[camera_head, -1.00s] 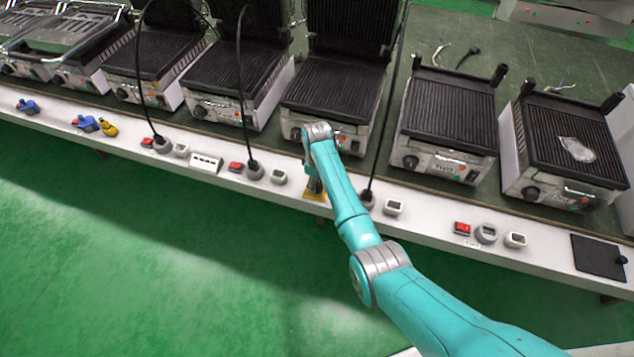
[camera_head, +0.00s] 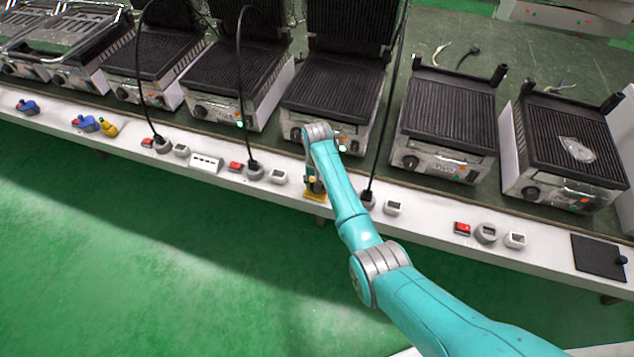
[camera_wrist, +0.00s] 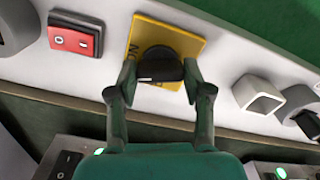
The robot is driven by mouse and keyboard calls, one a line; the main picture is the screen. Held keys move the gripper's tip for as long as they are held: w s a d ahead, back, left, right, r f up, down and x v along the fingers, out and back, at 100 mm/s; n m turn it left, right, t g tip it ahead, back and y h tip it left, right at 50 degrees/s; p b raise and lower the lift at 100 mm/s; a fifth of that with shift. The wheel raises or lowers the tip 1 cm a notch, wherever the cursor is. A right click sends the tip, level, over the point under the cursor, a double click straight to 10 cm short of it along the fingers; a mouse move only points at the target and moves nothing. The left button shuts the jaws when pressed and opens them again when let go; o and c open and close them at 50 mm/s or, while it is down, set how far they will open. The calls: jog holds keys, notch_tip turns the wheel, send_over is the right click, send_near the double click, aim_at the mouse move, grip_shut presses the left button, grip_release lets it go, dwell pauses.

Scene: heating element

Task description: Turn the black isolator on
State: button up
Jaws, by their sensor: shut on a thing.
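The black isolator is a black rotary knob (camera_wrist: 160,66) on a yellow square plate (camera_wrist: 181,40), fixed to the white front rail. My gripper (camera_wrist: 160,74) is shut on the knob in the wrist view, one finger at each end of its handle. The handle lies crosswise between the fingers, with a white mark near its left end. Lettering reading "ON" shows on the plate left of the knob. In the head view the yellow plate (camera_head: 315,195) shows under my gripper (camera_head: 314,185), which mostly hides the knob.
A red rocker switch (camera_wrist: 74,38) sits left of the plate and a white square socket (camera_wrist: 259,97) right of it. Contact grills stand behind the rail. Green lights glow on the middle grill (camera_head: 342,148) and its left neighbour (camera_head: 240,124). A black cable hangs right of my gripper.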

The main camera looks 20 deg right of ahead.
jog(key=shift+m, duration=2)
jog(key=o, duration=1.2)
jog(key=shift+c, duration=0.2)
notch_tip(320, 180, up, 12)
jog(key=shift+f, duration=0.15)
